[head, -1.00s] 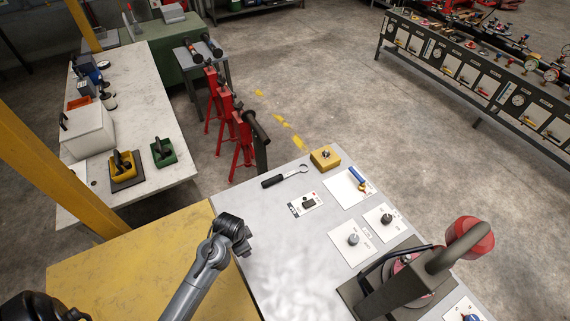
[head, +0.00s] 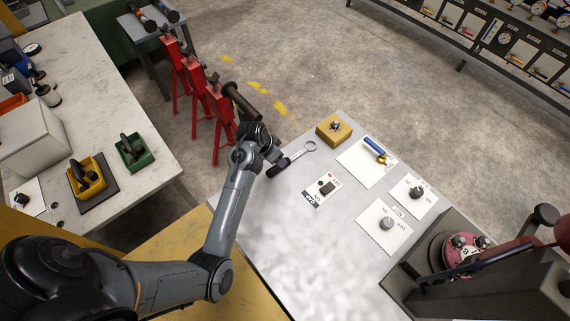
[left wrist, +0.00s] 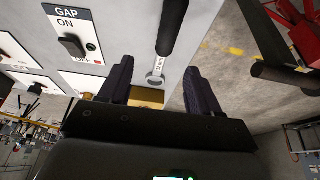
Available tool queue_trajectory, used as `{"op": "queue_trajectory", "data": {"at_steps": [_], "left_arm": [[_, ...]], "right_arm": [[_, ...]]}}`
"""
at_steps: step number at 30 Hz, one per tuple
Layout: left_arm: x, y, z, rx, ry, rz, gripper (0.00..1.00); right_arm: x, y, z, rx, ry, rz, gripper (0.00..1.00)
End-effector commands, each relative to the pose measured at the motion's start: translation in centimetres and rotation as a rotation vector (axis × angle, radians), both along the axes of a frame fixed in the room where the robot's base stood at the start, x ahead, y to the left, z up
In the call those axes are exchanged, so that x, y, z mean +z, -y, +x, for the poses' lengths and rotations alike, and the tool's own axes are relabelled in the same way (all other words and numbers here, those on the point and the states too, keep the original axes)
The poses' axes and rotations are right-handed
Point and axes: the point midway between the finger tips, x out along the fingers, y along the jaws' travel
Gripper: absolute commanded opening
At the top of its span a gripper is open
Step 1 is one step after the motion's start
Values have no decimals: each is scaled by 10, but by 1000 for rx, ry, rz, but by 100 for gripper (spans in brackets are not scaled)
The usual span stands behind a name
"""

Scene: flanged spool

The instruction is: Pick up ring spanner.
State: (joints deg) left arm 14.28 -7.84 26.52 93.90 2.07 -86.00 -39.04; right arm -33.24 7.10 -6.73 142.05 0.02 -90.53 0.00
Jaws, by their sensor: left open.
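The ring spanner (head: 299,152) lies on the grey bench top near its far left edge. It has a bright ring end and a black handle. My left gripper (head: 272,154) is over the bench edge at the handle end and partly hides the handle. In the left wrist view the spanner (left wrist: 173,28) runs down between the two spread fingers of my left gripper (left wrist: 158,66), its ring end towards the gripper. The gripper is open and holds nothing. How high it is above the spanner is hard to tell. My right gripper is not in view.
A yellow block (head: 334,128) sits beyond the ring end. A switch plate (head: 322,190), a card with a blue-handled part (head: 368,160) and knob plates share the bench. Red stands (head: 217,115) holding a dark bar are just past the bench edge. A grey machine (head: 475,265) stands at the right.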

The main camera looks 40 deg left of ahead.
Motion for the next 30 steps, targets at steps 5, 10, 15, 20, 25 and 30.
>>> {"op": "queue_trajectory", "data": {"at_steps": [5,10,15,20,25,30], "left_arm": [[-14,0,14,1,14,0,63],[-34,1,23,2,14,1,63],[-44,2,26,2,16,2,63],[-53,2,30,1,15,1,63],[-73,1,37,2,13,0,63],[-89,2,43,1,15,1,63]], "right_arm": [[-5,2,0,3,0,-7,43],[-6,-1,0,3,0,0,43],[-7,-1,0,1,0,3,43],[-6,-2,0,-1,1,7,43],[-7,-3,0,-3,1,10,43],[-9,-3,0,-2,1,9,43]]}}
